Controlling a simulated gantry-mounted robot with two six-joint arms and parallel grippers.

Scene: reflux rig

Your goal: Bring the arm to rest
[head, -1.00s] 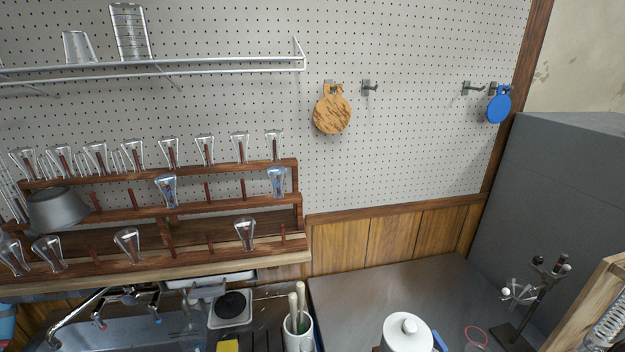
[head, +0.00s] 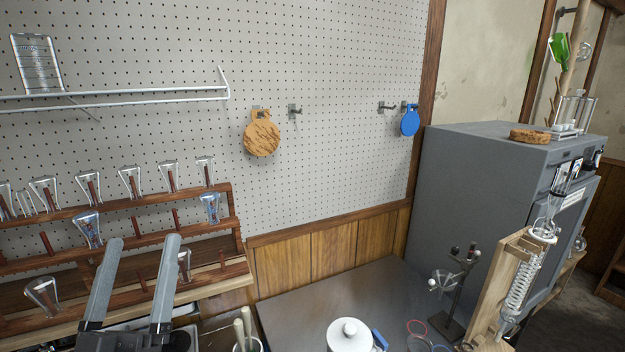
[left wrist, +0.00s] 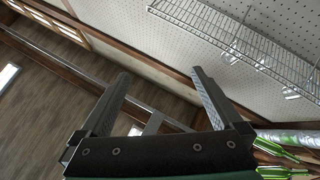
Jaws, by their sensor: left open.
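My left gripper (head: 138,283) is in the lower left of the head view, its two grey fingers apart and pointing up, with nothing between them. It stands in front of the wooden drying rack (head: 222,268) and hides part of it. In the left wrist view the same gripper (left wrist: 160,82) is open and empty, with floor, wall and a wire shelf (left wrist: 240,45) beyond it. My right gripper is in neither view.
Glass flasks (head: 88,230) hang on the rack. A white lidded pot (head: 349,337) stands on the metal counter (head: 310,300). A clamp stand (head: 457,290) and a coiled condenser (head: 524,275) are at the right, before a grey cabinet (head: 470,190). Green bottles (left wrist: 280,153) show in the wrist view.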

